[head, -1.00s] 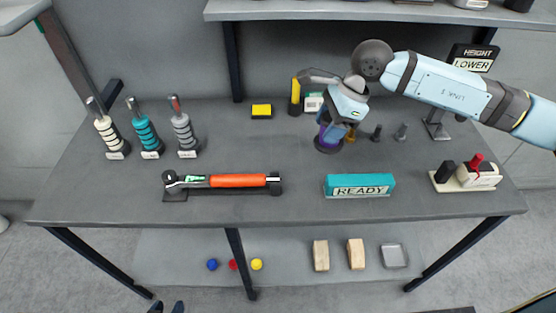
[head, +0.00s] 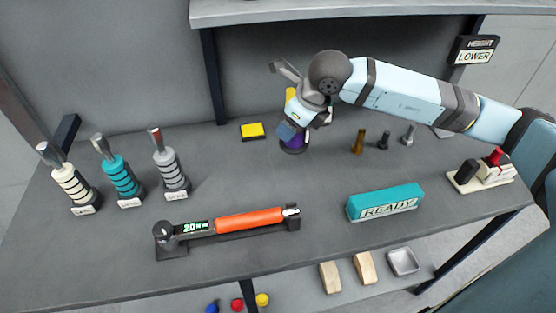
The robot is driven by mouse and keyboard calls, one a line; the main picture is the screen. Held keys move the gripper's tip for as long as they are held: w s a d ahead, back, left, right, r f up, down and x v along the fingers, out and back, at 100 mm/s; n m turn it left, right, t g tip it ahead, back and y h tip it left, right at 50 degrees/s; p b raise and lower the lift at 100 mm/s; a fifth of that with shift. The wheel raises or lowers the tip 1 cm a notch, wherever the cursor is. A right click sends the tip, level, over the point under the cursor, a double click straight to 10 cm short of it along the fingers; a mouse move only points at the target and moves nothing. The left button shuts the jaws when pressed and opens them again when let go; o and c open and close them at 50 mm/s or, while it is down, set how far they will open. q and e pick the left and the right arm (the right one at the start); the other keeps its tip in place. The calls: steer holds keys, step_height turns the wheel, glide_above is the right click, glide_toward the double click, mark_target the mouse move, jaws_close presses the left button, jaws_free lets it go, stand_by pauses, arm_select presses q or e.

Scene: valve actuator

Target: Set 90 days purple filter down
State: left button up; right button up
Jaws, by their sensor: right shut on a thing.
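The purple filter (head: 293,142) is at the back middle of the table, upright at a dark round base, with its upper part hidden by my gripper. My right gripper (head: 292,130) reaches in from the right and is shut on the purple filter from above. I cannot tell whether the filter rests fully on the table. My left gripper is not in view.
A yellow block (head: 252,131) lies left of the filter. Small brown and dark pegs (head: 358,142) stand to its right. A torque wrench (head: 230,224) and a teal READY block (head: 385,203) lie in front. Three striped screwdrivers (head: 122,180) stand at left.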

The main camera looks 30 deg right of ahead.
mark_target(295, 138)
steer(key=f, duration=0.4)
steer(key=shift+s+d, duration=0.2)
steer(key=shift+s, duration=0.05)
step_height(295, 138, down, 5)
steer(key=shift+r, duration=0.1)
steer(key=shift+w+a, duration=0.1)
steer(key=shift+f+b, duration=0.3)
steer(key=o, duration=0.9)
steer(key=shift+r, duration=0.1)
steer(key=shift+o, duration=0.2)
steer(key=shift+r, duration=0.1)
